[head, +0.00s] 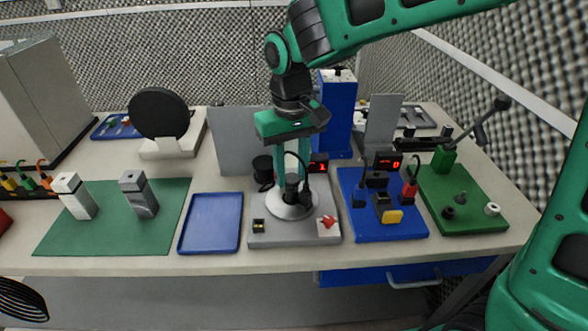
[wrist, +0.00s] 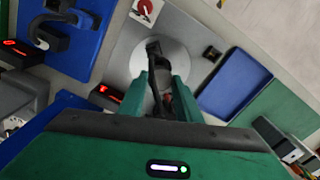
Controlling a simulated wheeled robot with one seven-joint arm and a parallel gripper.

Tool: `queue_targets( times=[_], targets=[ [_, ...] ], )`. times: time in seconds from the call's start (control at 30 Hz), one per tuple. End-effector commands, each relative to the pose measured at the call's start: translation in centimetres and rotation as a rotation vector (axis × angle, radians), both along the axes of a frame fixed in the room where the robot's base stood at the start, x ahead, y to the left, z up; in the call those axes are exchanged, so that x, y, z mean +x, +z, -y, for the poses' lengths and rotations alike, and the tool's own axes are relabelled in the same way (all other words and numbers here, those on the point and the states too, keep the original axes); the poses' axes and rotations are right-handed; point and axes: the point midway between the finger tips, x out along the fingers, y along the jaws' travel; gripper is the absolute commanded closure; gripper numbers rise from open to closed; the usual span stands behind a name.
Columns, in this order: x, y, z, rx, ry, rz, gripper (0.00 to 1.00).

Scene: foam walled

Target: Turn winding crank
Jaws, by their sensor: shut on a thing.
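The likely winding crank is a black arm with a round knob (head: 480,130) on a green post (head: 443,158), on the green board (head: 478,218) at the right in the head view. My gripper (head: 292,178) is well to its left, pointing down over a silver disc (head: 292,208) on a grey board (head: 258,238). In the wrist view my gripper (wrist: 162,88) is shut around a dark part (wrist: 155,62) over the disc. A thin black curved piece arches beside the fingers. The fingers partly hide the held part, so I cannot tell exactly what it is.
A blue board (head: 370,232) with plugs and a red display lies between the disc and the green board. A blue tray (head: 210,222) and green mat (head: 110,220) are to the left. A tall blue box (head: 336,110) and grey panels stand behind.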

Motion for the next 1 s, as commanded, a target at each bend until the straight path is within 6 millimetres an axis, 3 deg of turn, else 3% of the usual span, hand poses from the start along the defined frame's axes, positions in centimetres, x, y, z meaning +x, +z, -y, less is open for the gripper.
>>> queue_targets(
  times=[1.0],
  targets=[
    [0.15, 0.06, 0.14, -0.001, 0.503, 0.003, 0.92]
  ],
)
